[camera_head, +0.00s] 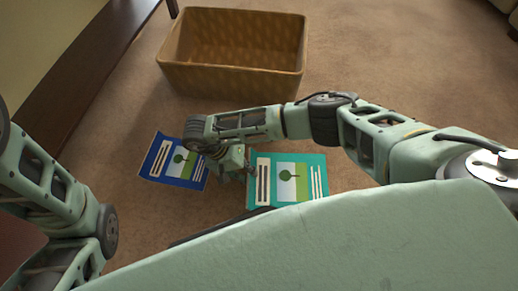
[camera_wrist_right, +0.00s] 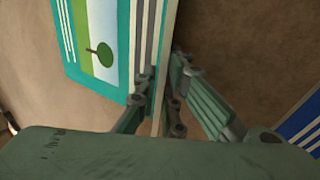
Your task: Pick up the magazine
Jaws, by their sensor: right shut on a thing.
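A teal magazine (camera_head: 318,165) with a tree picture is in the middle of the head view, and it also shows in the right wrist view (camera_wrist_right: 130,25). A blue magazine (camera_head: 157,160) with a similar cover lies on the carpet to its left; its corner shows in the right wrist view (camera_wrist_right: 304,116). My right gripper (camera_head: 246,176) is at the teal magazine's left edge. In the right wrist view its fingers (camera_wrist_right: 163,82) are shut on that edge, one on each side. My left gripper is not in view; only my left arm shows.
A brown wicker basket (camera_head: 232,82) stands on the carpet behind the magazines and looks empty. A dark wooden piece of furniture (camera_head: 85,80) runs along the left. Open carpet (camera_head: 400,60) lies to the right of the basket.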

